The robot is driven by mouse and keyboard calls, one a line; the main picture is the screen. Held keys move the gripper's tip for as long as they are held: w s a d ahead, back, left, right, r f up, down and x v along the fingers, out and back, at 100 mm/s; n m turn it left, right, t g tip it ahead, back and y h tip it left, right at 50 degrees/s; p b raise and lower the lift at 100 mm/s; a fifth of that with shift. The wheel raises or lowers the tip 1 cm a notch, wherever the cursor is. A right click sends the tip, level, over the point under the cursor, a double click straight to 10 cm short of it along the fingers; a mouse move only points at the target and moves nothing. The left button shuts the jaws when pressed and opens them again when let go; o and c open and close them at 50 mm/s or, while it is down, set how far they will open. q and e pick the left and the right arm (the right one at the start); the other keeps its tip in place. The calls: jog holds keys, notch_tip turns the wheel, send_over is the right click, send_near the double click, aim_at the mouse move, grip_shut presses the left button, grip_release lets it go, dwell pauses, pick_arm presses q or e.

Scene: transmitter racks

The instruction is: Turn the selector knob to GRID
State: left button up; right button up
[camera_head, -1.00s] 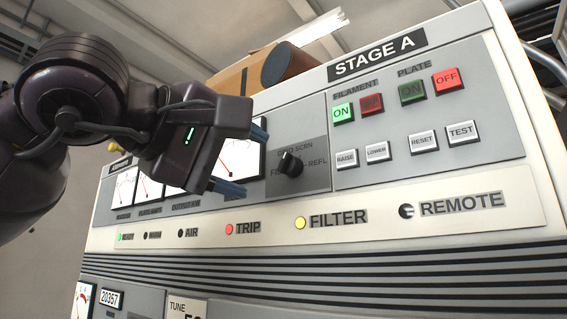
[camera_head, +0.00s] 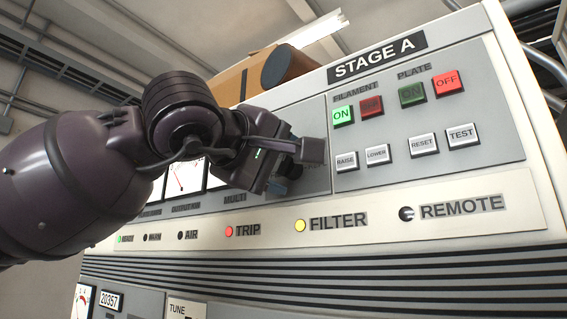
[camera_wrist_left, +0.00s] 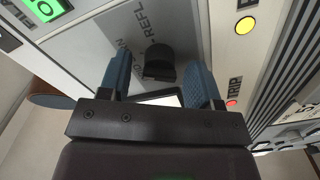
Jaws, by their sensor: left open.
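The black selector knob (camera_wrist_left: 160,62) shows in the left wrist view on its grey panel, with "REFL" and part of "SCRN" readable beside it. My left gripper (camera_wrist_left: 158,66) is open, with its blue fingers on either side of the knob. A gap shows between the knob and each finger; whether either finger touches it is not clear. In the head view my left gripper (camera_head: 290,172) is in front of the knob's panel and hides most of the knob. The GRID label is hidden there, and the knob's pointer direction cannot be read. My right gripper is not in view.
Close to the right of my left gripper are the RAISE (camera_head: 346,161) and LOWER (camera_head: 377,154) buttons. A lit green ON button (camera_head: 343,115) sits above them. Meters (camera_head: 184,177) stand left of the knob's panel, partly behind my arm. Indicator lamps run below.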

pick_arm(q)
jog(key=shift+w+d, duration=0.15)
jog(key=shift+w, duration=0.05)
jog(key=shift+c, duration=0.5)
jog(key=c, duration=0.8)
jog(key=shift+n, duration=0.4)
jog(key=n, duration=0.4)
jog(key=shift+n, duration=0.4)
jog(key=n, duration=0.6)
